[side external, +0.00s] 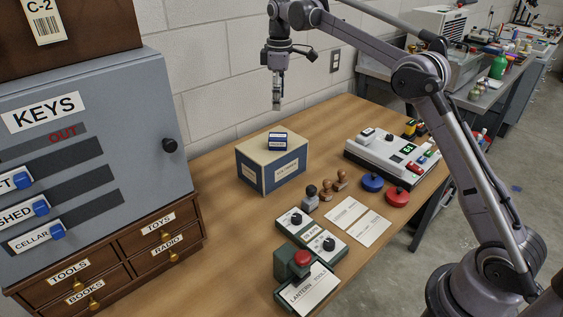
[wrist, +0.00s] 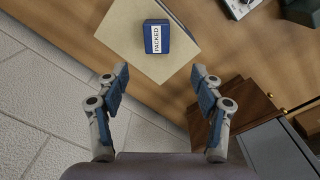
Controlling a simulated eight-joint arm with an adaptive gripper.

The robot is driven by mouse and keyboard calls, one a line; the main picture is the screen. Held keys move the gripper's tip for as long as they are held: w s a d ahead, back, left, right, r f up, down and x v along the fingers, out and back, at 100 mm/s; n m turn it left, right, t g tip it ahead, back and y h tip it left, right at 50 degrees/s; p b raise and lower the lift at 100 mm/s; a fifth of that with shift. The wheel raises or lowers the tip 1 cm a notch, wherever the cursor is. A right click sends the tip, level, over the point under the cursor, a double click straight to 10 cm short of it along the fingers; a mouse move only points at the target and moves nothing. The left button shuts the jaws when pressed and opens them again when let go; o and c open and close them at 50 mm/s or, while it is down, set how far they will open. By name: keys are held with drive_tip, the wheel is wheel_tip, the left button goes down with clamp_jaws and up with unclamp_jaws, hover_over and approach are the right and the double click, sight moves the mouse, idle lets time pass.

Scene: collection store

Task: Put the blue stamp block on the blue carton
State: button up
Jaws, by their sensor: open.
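The blue stamp block (side external: 277,141) is a small blue block with a white label. It rests on top of the blue carton (side external: 285,177), a tan-topped box with blue sides standing on the table. In the wrist view the stamp block (wrist: 156,38), labelled PACKED, lies on the pale carton top (wrist: 185,30). My gripper (side external: 277,105) hangs above and behind the carton, clear of the block. In the wrist view its two fingers (wrist: 162,85) are spread apart with nothing between them. The block lies beyond the fingertips.
A grey key cabinet (side external: 100,150) stands on wooden drawers (side external: 110,255) to the left. Stampers (side external: 326,190), ink pads (side external: 372,182), control boxes (side external: 312,231) and a white device (side external: 393,155) occupy the table's right and front. A block wall (side external: 215,70) runs behind.

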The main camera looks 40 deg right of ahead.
drive_tip(key=s+a+r+m+t, duration=0.2)
drive_tip(key=s+r, duration=0.1)
drive_tip(key=s, duration=0.5)
drive_tip(key=s+a+r+m+t, duration=0.1)
drive_tip(key=s+a+r+m, duration=0.15)
drive_tip(key=s, duration=0.45)
drive_tip(key=s+a+f+m+t, duration=0.1)
drive_tip(key=s+f+m+t, duration=0.1)
drive_tip(key=s+f, duration=0.3)
drive_tip(key=s+a+f+m+t, duration=0.1)
drive_tip(key=s+f, duration=0.5)
drive_tip(key=s, duration=0.6)
drive_tip(key=shift+a+f+m+t, duration=0.15)
drive_tip(key=shift+a+m+t, duration=0.25)
drive_tip(key=shift+a+m, duration=0.1)
drive_tip(key=shift+w, duration=0.1)
